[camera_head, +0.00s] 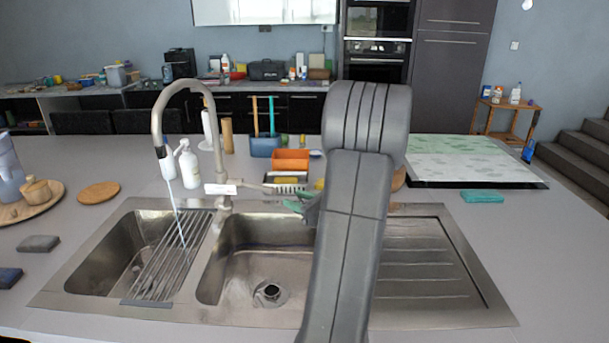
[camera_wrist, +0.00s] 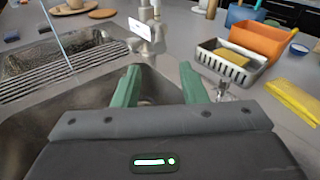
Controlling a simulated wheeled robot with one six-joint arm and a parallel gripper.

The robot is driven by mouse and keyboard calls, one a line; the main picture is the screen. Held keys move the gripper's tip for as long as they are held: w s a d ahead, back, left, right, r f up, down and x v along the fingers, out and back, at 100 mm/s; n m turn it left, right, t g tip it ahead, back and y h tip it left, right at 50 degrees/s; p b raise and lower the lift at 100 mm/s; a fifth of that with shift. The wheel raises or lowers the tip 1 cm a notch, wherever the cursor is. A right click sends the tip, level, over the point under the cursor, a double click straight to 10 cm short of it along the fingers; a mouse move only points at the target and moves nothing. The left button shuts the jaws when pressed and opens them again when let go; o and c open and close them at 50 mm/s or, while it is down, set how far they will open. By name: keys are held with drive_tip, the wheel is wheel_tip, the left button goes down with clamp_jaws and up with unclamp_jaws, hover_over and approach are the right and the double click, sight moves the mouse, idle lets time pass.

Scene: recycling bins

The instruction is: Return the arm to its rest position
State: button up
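My gripper (camera_wrist: 160,88) shows in the wrist view with its two green fingers spread apart and nothing between them. In the head view my gripper (camera_head: 302,203) is mostly hidden behind my grey arm, with a bit of green showing over the back of the sink. My arm stands up in front of the right basin and the drainboard. The gripper is above the sink's back edge, near the tap base.
The steel sink (camera_head: 130,310) has a tap (camera_head: 158,120) with water running and a rack (camera_head: 172,258) over its left basin. Behind it stand an orange caddy (camera_head: 290,160) and a soap bottle (camera_head: 188,165). A teal sponge (camera_head: 482,196) lies right on clear counter.

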drive_tip(key=p+x, duration=0.2)
drive_tip(key=x, duration=1.1)
drive_tip(key=shift+a+p, duration=0.25)
drive_tip(key=shift+p, duration=0.05)
drive_tip(key=shift+d+f+b, duration=0.1)
drive_tip(key=shift+f+b, duration=0.2)
drive_tip(key=shift+b, duration=0.2)
drive_tip(key=shift+r, duration=0.2)
